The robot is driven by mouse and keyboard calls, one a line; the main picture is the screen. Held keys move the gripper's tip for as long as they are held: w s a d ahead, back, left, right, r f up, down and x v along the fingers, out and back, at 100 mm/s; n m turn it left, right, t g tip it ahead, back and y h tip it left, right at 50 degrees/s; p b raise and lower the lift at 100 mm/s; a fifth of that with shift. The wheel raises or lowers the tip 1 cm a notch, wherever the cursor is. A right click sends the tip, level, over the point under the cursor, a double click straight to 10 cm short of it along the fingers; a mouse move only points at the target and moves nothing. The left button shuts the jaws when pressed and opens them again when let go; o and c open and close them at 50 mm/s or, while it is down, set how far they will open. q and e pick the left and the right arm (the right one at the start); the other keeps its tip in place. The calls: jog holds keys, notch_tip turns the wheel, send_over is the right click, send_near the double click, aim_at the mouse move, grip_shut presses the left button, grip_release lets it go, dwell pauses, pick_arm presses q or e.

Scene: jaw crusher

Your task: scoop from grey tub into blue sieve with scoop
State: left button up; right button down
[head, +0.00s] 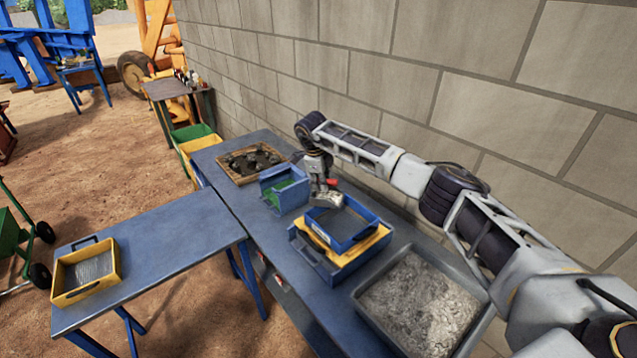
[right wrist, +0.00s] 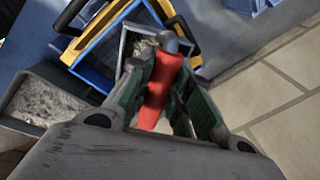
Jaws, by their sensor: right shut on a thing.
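My right gripper (head: 322,184) is shut on the red handle of the scoop (head: 327,199). In the right wrist view the gripper (right wrist: 160,92) has its fingers on either side of the red handle, and the scoop's metal pan (right wrist: 127,52) holds some grey material. The scoop is at the far-left corner of the blue sieve (head: 370,240); I cannot tell its exact height. The sieve sits on a yellow frame (head: 358,262) in a blue holder. The grey tub (head: 365,308), full of grey crushed stone, stands nearer on the right. My left gripper is out of view.
A blue box with green inside (head: 284,188) and a wooden tray of dark pieces (head: 250,165) stand beyond the sieve. A block wall (head: 440,60) runs close behind the bench. A yellow sieve (head: 88,270) lies on the left table, which is otherwise clear.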

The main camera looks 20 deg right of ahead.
jog(key=shift+w+d+r, duration=0.1)
jog(key=shift+r, duration=0.1)
dwell(0.4)
jog(key=shift+d, duration=0.1)
jog(key=shift+s, duration=0.2)
